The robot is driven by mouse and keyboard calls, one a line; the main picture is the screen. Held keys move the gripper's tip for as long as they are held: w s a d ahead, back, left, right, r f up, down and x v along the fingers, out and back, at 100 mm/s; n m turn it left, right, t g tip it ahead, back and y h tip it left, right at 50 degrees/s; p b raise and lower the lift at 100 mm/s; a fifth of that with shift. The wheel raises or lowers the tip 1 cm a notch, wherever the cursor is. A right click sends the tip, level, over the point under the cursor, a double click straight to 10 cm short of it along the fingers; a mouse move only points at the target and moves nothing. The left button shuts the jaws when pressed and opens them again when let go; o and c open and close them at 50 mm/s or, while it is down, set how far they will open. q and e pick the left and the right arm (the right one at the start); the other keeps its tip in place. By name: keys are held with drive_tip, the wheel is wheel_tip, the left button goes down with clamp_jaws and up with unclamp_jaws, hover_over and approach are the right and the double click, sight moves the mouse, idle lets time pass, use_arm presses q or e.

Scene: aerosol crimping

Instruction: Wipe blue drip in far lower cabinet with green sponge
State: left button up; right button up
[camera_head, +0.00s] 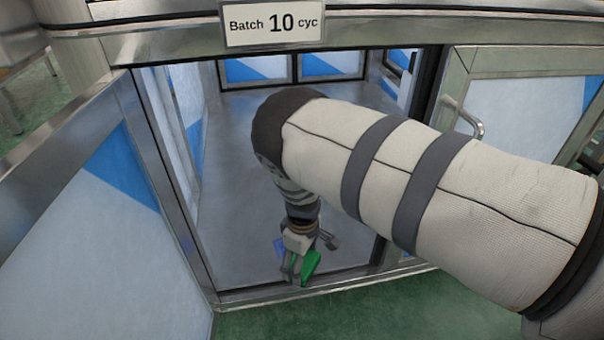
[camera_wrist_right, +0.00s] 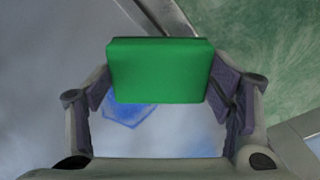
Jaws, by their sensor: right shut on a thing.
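My right gripper (camera_head: 301,266) reaches down into the open lower cabinet, near the front edge of its floor. It is shut on the green sponge (camera_head: 311,264). In the right wrist view the sponge (camera_wrist_right: 160,72) sits between the two fingers, and part of the blue drip (camera_wrist_right: 130,114) shows on the grey floor just beside and partly behind it. In the head view a bit of the blue drip (camera_head: 279,249) shows left of the gripper. The cabinet floor (camera_head: 235,200) is otherwise grey. I cannot tell whether the sponge touches the floor. My left gripper is not seen.
An open cabinet door (camera_head: 520,115) with a handle (camera_head: 472,118) stands at the right. A blue-and-white panel (camera_head: 90,220) is at the left. A sign reading "Batch 10 cyc" (camera_head: 273,24) hangs on the top frame. The metal sill (camera_head: 330,285) borders green floor (camera_head: 380,315).

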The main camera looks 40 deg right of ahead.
drive_tip(key=shift+f+b, duration=0.6)
drive_tip(key=shift+f, duration=0.1)
drive_tip(key=shift+w, duration=0.1)
drive_tip(key=shift+w+d+b, duration=0.5)
drive_tip(key=shift+w+b, duration=0.25)
drive_tip(key=shift+b, duration=0.5)
drive_tip(key=shift+w+d+r+p, duration=0.1)
drive_tip(key=shift+w+d+p, duration=0.25)
drive_tip(key=shift+w, duration=0.2)
drive_tip(key=shift+w+d, duration=0.5)
drive_tip(key=shift+w, duration=0.3)
drive_tip(key=shift+w+d, duration=0.55)
drive_tip(key=shift+w, duration=0.3)
drive_tip(key=shift+w+d, duration=0.5)
drive_tip(key=shift+w, duration=0.45)
